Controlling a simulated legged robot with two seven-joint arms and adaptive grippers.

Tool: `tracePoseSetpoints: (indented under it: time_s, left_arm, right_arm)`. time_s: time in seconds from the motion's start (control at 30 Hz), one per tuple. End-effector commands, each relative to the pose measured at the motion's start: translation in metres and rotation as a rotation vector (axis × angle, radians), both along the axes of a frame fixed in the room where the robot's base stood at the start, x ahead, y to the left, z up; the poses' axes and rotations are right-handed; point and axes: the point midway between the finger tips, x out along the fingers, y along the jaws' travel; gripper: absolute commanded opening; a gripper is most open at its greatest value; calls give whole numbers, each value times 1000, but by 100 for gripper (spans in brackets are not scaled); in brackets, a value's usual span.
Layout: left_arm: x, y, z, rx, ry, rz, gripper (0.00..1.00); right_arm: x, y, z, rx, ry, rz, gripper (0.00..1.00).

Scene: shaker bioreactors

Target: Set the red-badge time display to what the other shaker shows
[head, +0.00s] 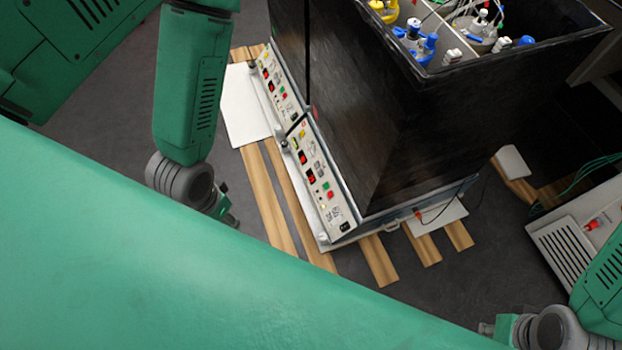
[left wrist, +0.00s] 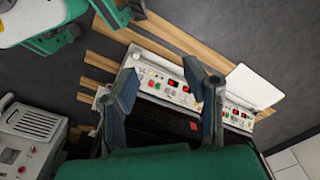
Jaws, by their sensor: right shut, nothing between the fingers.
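Two shakers stand side by side. The nearer control panel (head: 318,178) has red displays (head: 307,167), and a small red badge (head: 315,112) is on the dark box above it. The farther panel (head: 276,85) also has red displays. The digits are too small to read. Both panels show in the left wrist view, the nearer one (left wrist: 165,85) left of the farther one (left wrist: 237,117). My left gripper (left wrist: 165,88) is open and empty; its fingers frame the nearer panel in that view, without visible contact. My right gripper (head: 497,328) is shut and empty at lower right, apart from the panels.
Bottles and tubing (head: 475,25) sit in the open black box. Wooden planks (head: 268,205) and a white board (head: 246,105) lie on the grey floor. A white grilled device (head: 565,250) stands at right. My green arm parts cover the lower left of the head view.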

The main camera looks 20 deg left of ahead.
Motion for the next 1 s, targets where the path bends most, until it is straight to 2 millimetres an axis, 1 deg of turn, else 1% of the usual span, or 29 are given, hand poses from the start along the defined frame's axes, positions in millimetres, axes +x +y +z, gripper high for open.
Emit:
tracePoseSetpoints:
  time_s: [0.03,0.07,0.1,0.13,1.0]
  left_arm:
    - [0,0,0,0,0,0,33]
    - [0,0,0,0,0,0,22]
    - [0,0,0,0,0,0,8]
    - [0,0,0,0,0,0,0]
    - [0,0,0,0,0,0,0]
  right_arm:
    - [0,0,0,0,0,0,0]
    - [0,0,0,0,0,0,0]
    - [0,0,0,0,0,0,0]
    - [0,0,0,0,0,0,0]
    - [0,0,0,0,0,0,0]
